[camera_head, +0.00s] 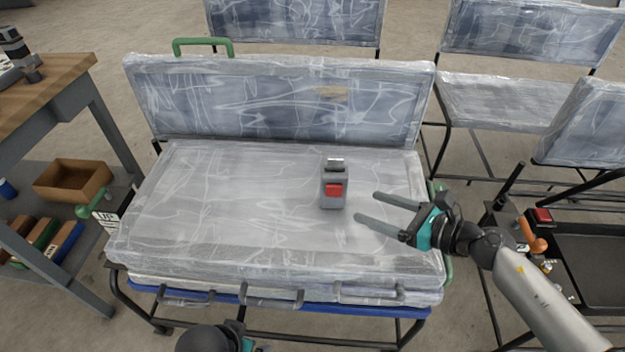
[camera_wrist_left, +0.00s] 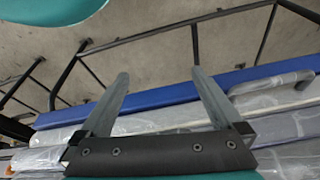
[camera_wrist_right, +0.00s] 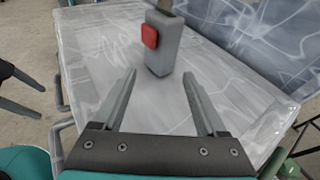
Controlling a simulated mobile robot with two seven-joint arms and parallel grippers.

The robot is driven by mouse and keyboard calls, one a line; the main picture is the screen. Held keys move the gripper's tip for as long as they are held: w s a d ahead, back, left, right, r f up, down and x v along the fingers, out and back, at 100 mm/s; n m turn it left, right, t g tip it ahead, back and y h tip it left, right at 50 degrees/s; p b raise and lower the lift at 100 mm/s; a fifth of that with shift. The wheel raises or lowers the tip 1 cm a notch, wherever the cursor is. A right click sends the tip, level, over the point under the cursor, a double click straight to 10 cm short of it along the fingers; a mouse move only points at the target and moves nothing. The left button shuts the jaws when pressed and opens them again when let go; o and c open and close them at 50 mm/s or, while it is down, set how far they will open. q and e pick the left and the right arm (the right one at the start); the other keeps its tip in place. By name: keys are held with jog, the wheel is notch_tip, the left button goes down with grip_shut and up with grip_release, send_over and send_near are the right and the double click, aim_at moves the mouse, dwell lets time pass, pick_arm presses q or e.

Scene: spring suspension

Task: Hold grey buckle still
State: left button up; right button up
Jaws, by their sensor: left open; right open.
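The grey buckle (camera_head: 334,200) with a red button stands on the plastic-wrapped seat (camera_head: 230,205), right of its middle. A metal tongue shows at its top. My right gripper (camera_head: 366,207) is open and empty to the right of the buckle, its fingers pointing toward it with a gap between. In the right wrist view the buckle (camera_wrist_right: 164,52) is ahead of and between the open fingers (camera_wrist_right: 158,85). My left gripper (camera_wrist_left: 160,85) is open and empty, near the seat's front edge; in the head view only part of its arm shows at the bottom.
The wrapped backrest (camera_head: 280,100) rises behind the seat. A blue board (camera_head: 280,303) and a black frame lie under the front edge. A wooden workbench (camera_head: 50,75) stands at left, other wrapped seats (camera_head: 495,105) at right. The seat left of the buckle is clear.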

aim_at(345, 198)
jog(key=shift+w+a+f, duration=0.15)
jog(key=shift+w+a, duration=0.15)
jog(key=shift+a, duration=0.1)
jog(key=b+x, duration=0.2)
jog(key=x, duration=0.5)
jog(key=shift+w+a+f, duration=0.2)
pick_arm(q)
jog(key=shift+t, duration=0.5)
jog(key=shift+w+d+r+b, duration=0.15)
jog(key=shift+w+r, duration=0.1)
jog(key=shift+r, duration=1.15)
jog(key=shift+w+a+r+b, duration=0.1)
jog(key=shift+w+r+b, duration=0.1)
jog(key=shift+r, duration=1.2)
pick_arm(e)
jog(key=shift+w+a+f, duration=0.15)
jog(key=shift+w+a, duration=0.2)
jog(key=shift+a, duration=0.15)
jog(key=shift+c, duration=0.4)
grip_shut()
jog(key=c, duration=1.1)
grip_release()
jog(key=o, duration=0.5)
grip_release()
